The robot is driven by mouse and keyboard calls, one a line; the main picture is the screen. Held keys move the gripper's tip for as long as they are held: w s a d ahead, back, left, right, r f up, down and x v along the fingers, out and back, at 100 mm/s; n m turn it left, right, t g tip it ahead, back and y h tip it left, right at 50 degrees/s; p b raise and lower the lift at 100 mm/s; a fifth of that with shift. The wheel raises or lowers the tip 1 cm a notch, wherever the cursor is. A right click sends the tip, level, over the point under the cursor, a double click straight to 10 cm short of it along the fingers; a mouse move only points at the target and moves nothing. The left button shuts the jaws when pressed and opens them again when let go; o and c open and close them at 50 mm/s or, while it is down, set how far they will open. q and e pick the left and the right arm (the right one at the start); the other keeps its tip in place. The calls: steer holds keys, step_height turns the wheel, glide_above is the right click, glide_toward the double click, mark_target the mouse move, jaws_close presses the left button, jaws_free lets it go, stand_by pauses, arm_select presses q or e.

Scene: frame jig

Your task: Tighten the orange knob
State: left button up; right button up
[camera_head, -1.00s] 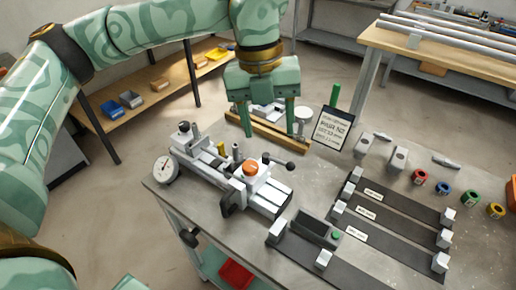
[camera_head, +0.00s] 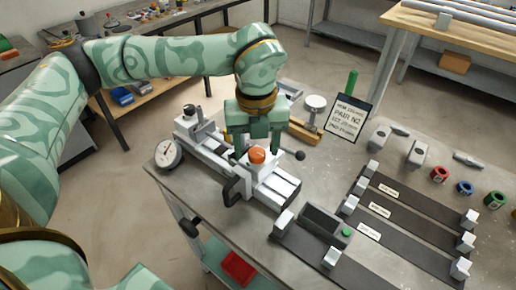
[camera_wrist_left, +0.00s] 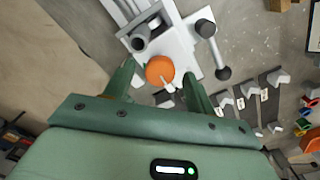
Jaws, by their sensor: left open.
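The orange knob (camera_head: 257,155) sits on top of the grey-white jig (camera_head: 284,184) on the table. It also shows in the left wrist view (camera_wrist_left: 160,69), roughly midway between the fingertips in the picture. My left gripper (camera_head: 256,146) is open, pointing down at the jig, with one finger on each side of the knob. A gap shows between knob and fingers in the wrist view; I cannot tell the exact height difference. My right gripper is not in view.
A black-ball lever (camera_head: 300,155) sticks out right of the knob, close to the gripper. A dial gauge (camera_head: 168,153) is at the jig's left end. A sign (camera_head: 346,118) stands behind. Dark strips with grey blocks (camera_head: 408,202) lie on the right.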

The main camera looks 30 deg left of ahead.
arm_select(q)
steer(key=shift+f, duration=0.35)
steer(key=c, duration=1)
steer(key=shift+r, duration=0.1)
